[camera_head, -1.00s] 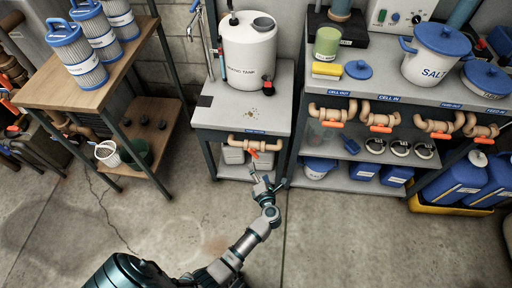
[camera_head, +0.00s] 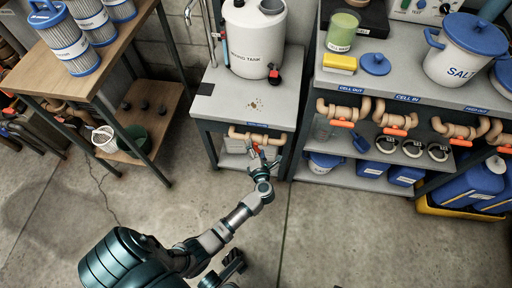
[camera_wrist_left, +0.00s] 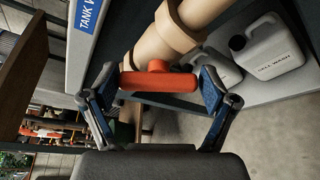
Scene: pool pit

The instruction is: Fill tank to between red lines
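The white tank (camera_head: 251,48) stands on a small grey table (camera_head: 235,108) against the wall. Its printed label faces me. A clear upright tube runs along its left side; I cannot make out red lines or a water level. Under the table's front edge runs a tan pipe (camera_head: 240,134) with an orange valve handle (camera_wrist_left: 158,82). My left gripper (camera_head: 265,155) is at this handle. In the left wrist view its blue-padded fingers (camera_wrist_left: 158,92) stand apart on either side of the handle, with gaps visible. A dark part near the bottom of the head view may be my right gripper (camera_head: 233,262); its fingers are unclear.
A grey shelf unit (camera_head: 410,95) on the right carries a salt pot (camera_head: 460,52) and several similar orange-handled valves. White jugs (camera_wrist_left: 270,50) stand on the shelf under the tank. A wooden table (camera_head: 105,70) with filter cartridges is left. The concrete floor (camera_head: 330,240) in front is clear.

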